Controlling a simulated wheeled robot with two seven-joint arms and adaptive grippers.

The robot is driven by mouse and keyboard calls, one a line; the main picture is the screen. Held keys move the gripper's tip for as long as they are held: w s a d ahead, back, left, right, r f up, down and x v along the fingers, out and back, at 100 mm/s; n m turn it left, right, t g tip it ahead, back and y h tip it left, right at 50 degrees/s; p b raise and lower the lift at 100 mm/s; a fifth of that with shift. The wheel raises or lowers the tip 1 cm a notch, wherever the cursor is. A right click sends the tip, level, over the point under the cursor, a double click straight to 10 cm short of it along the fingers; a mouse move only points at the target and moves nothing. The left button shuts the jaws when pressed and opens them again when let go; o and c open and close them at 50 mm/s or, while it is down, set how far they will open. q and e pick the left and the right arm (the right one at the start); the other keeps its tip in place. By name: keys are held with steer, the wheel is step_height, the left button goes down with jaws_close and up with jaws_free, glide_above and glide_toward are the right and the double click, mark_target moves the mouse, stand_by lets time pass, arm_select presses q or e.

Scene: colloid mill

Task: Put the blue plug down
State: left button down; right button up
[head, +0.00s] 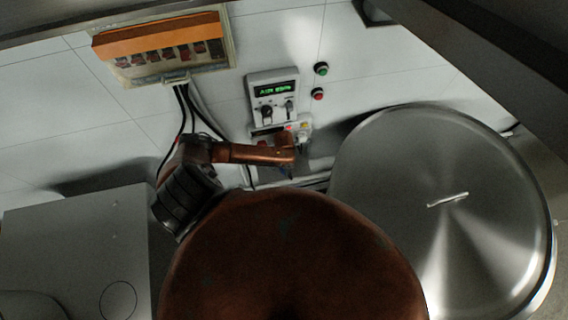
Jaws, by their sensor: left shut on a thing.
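My left gripper (287,156) is copper-brown and reaches to the right in the middle of the head view. It is shut. A small dark bluish bit of the blue plug (291,173) shows at the lower side of the fingertips; most of the plug is hidden by the fingers. The gripper is just below a small wall-side socket unit (268,132) with red and yellow parts on it. I cannot tell whether the plug touches anything below. My right gripper is not in view.
A control box with green display (273,91) is above the gripper. Green (321,68) and red (317,94) buttons are beside it. A large steel lid (450,225) fills the right. A grey cabinet (75,245) is at left. An orange-topped breaker box (160,55) and black cables (183,115) are upper left.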

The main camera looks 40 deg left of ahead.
arm_select(q)
steer(key=shift+f, duration=0.4)
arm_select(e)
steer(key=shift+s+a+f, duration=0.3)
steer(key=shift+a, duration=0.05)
arm_select(q)
steer(key=c, duration=1.8)
jaws_free()
steer(key=o, duration=0.3)
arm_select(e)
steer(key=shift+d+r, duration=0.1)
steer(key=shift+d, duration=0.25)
arm_select(q)
steer(key=shift+o, duration=0.2)
steer(key=shift+r, duration=0.15)
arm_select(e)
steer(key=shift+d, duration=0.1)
arm_select(q)
steer(key=shift+r, duration=0.3)
step_height(320, 180, up, 12)
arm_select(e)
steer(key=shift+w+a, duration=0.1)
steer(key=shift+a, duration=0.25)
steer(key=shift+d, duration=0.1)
